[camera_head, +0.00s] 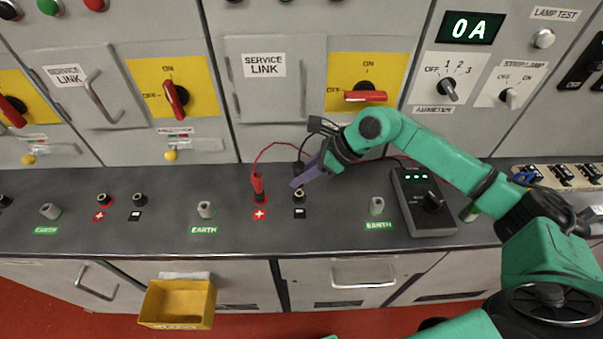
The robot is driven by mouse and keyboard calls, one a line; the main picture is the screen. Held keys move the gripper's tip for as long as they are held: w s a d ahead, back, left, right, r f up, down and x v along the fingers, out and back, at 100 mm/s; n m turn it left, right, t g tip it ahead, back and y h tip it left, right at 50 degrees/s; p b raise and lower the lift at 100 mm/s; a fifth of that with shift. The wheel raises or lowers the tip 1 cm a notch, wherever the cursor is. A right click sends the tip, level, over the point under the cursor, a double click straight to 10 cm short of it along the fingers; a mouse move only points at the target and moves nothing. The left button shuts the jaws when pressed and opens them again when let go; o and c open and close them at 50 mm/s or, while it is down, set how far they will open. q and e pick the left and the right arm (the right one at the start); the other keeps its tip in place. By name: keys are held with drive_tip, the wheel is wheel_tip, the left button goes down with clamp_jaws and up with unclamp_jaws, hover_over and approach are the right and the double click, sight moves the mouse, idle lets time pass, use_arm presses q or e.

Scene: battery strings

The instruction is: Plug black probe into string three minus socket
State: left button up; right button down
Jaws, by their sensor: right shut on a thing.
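My right gripper (302,181) reaches in from the right with purple fingers, shut on the black probe (299,168), which is mostly hidden by the fingers. The fingertips are just above the minus socket (299,197) of the rightmost socket pair, a dark post with a black minus label. I cannot tell whether the probe tip touches it. The red probe (257,186) stands upright in the plus socket to its left, with a red lead. My left gripper is not in view.
Earth posts (205,210) (377,206) stand beside the sockets. A yellow bin (178,303) hangs at the counter front. Switch panels with red handles (366,96) rise behind.

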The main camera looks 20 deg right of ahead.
idle(0.5)
drive_tip(key=shift+b, duration=0.3)
idle(0.4)
drive_tip(key=shift+f+b, duration=0.15)
drive_tip(key=shift+b, duration=0.25)
drive_tip(key=shift+f+b, duration=0.3)
drive_tip(key=shift+f+b, duration=1.4)
drive_tip(key=c, duration=0.5)
unclamp_jaws()
drive_tip(key=shift+r, duration=0.1)
drive_tip(key=shift+c, duration=0.2)
